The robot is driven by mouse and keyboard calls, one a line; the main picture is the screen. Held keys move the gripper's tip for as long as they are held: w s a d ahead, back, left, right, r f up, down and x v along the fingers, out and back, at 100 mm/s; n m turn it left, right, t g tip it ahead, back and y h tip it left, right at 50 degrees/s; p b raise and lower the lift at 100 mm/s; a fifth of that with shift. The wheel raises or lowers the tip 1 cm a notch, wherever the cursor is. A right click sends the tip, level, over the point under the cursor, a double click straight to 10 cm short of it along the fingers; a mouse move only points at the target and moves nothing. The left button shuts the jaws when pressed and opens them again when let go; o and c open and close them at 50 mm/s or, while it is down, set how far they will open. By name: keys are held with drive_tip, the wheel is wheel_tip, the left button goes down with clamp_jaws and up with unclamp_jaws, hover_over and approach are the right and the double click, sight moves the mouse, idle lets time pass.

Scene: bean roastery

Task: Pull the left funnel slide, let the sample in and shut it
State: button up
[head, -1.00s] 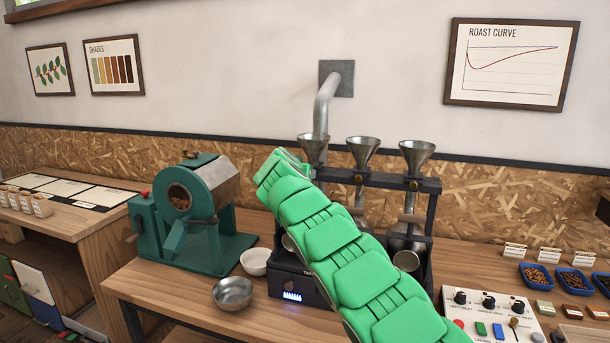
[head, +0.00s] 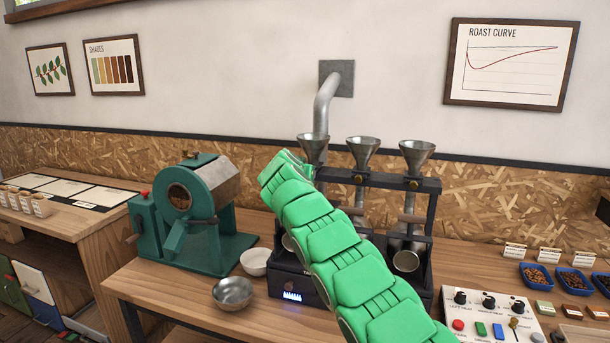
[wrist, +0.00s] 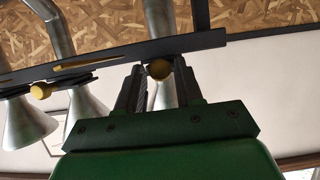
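Three metal funnels stand in a row on a dark rack. The left funnel (head: 313,147) is under the bent pipe; its lower part is behind my green arm in the head view. In the wrist view, which shows the scene upside down, my gripper (wrist: 159,75) has its two dark fingers either side of a round brass knob (wrist: 159,69) on the rack bar, at the rightmost funnel there, the left one. Narrow gaps seem to show between knob and fingers, so it looks open. The head view hides my gripper behind the arm.
The middle funnel (head: 362,152) and right funnel (head: 416,155) have their own knobs close by. A metal bowl (head: 233,293) and a white bowl (head: 256,262) stand left of the rack, beside a green roaster (head: 203,200). A control panel (head: 490,312) lies to the right.

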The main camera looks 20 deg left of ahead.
clamp_jaws()
drive_tip(key=shift+s, duration=0.15)
drive_tip(key=shift+s+a, duration=0.15)
drive_tip(key=shift+s, duration=1.5)
drive_tip(key=shift+o, duration=1.9)
unclamp_jaws()
drive_tip(key=shift+w, duration=0.1)
